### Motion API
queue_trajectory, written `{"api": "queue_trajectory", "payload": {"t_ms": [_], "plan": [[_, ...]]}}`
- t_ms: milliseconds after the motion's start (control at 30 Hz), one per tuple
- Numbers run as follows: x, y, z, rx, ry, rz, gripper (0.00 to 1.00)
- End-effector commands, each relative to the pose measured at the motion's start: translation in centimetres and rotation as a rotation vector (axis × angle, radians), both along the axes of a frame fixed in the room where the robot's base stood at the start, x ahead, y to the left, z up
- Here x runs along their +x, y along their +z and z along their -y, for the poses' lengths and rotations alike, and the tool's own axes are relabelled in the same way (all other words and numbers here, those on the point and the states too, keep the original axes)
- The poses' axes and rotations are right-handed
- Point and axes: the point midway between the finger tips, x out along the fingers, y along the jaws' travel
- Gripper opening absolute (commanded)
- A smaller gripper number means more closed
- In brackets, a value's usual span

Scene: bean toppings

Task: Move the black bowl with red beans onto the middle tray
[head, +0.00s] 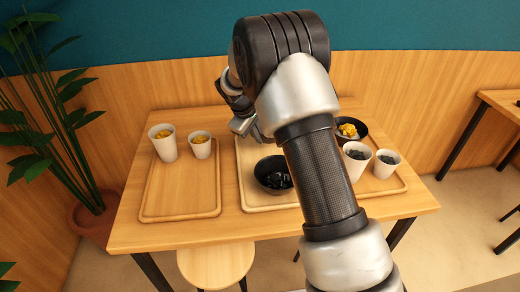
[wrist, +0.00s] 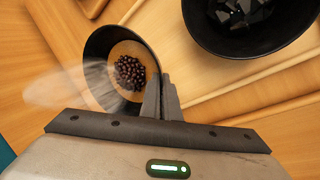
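The black bowl with red beans (wrist: 103,47) shows at the left of the wrist view, with dark beans in its middle. My gripper (wrist: 161,88) is closed on its right rim, the fingers on either side of the wall. In the head view my gripper (head: 243,127) is over the back left of the middle tray (head: 247,188); the bean bowl cannot be made out there. Another black bowl with dark contents (head: 272,172) stands on the middle tray and fills the upper right of the wrist view (wrist: 248,42). My arm hides part of the middle tray.
The left tray (head: 180,200) is bare in front, with two cups of yellow topping (head: 162,148) behind. A black bowl with yellow food (head: 350,129) and two white cups with dark contents (head: 387,163) stand at the right tray (head: 388,187).

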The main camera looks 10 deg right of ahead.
Motion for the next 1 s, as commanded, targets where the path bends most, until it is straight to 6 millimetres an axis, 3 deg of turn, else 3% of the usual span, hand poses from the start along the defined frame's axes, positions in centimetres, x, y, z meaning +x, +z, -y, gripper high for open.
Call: {"api": "queue_trajectory", "payload": {"t_ms": [333,733,833,1000], "plan": [[0.1,-4.7,0.0,0.000,0.002,0.002,0.00],[0.1,-5.2,0.0,0.001,0.000,0.004,0.00],[0.0,-5.1,0.0,0.001,0.001,0.002,0.19],[0.0,-5.1,0.0,0.001,0.000,0.002,0.21]]}}
